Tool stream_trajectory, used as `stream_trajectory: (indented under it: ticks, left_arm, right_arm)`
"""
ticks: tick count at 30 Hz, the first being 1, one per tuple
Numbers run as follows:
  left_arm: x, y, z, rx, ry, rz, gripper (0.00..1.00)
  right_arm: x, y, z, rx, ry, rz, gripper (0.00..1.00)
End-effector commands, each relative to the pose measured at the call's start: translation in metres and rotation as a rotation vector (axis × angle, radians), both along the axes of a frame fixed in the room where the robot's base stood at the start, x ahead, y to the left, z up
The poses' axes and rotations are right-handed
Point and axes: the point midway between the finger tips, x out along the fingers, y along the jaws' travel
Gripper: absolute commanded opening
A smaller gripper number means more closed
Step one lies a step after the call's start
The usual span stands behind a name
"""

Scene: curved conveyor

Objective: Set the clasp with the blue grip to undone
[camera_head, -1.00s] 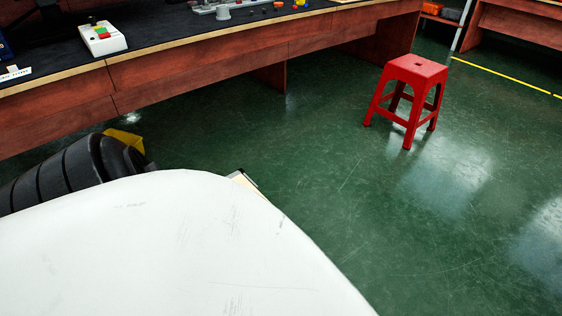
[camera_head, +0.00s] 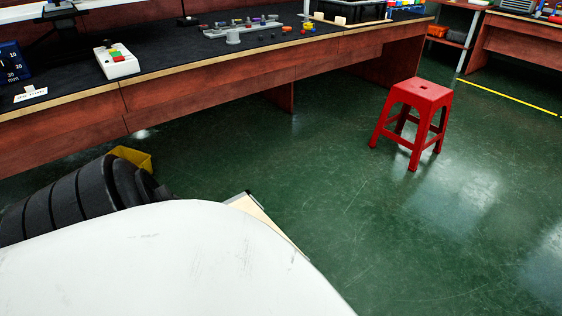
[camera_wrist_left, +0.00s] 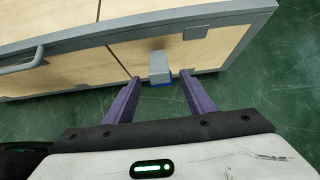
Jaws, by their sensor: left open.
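The clasp (camera_wrist_left: 158,66) is a small grey block with a blue grip (camera_wrist_left: 164,82) at its lower end, in the left wrist view. It sits at the front edge of a pale wooden case with grey trim (camera_wrist_left: 150,27). My left gripper (camera_wrist_left: 160,78) is open, its two purple fingers on either side of the clasp. I see no clear contact between fingers and clasp. A corner of a pale wooden panel (camera_head: 262,217), perhaps the same case, shows past a white rounded shape in the head view. My right gripper is not in view.
The case has a grey handle (camera_wrist_left: 20,64) at left and a grey fitting (camera_wrist_left: 196,33) near the clasp. A long workbench (camera_head: 200,92) with small parts stands at the back. A red stool (camera_head: 412,120) stands on the open green floor. A yellow bin (camera_head: 132,158) is at left.

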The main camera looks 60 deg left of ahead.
Motion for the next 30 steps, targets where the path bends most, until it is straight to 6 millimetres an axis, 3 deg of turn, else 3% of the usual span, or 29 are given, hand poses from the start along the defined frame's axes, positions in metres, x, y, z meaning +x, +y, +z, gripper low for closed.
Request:
stream_trajectory:
  ticks: [1,3,12,30]
  left_arm:
    - [-0.001,0.001,0.019,0.0,0.0,0.0,0.5]
    - [-0.001,0.0,0.032,-0.001,0.001,-0.001,0.5]
    - [-0.001,-0.001,0.069,-0.002,0.002,-0.001,0.5]
    - [-0.001,-0.001,0.072,-0.002,0.001,-0.001,0.5]
  right_arm:
    - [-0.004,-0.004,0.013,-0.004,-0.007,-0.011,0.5]
    - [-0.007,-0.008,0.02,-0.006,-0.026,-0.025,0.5]
    - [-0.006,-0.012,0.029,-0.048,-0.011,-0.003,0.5]
    - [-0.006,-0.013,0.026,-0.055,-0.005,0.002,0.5]
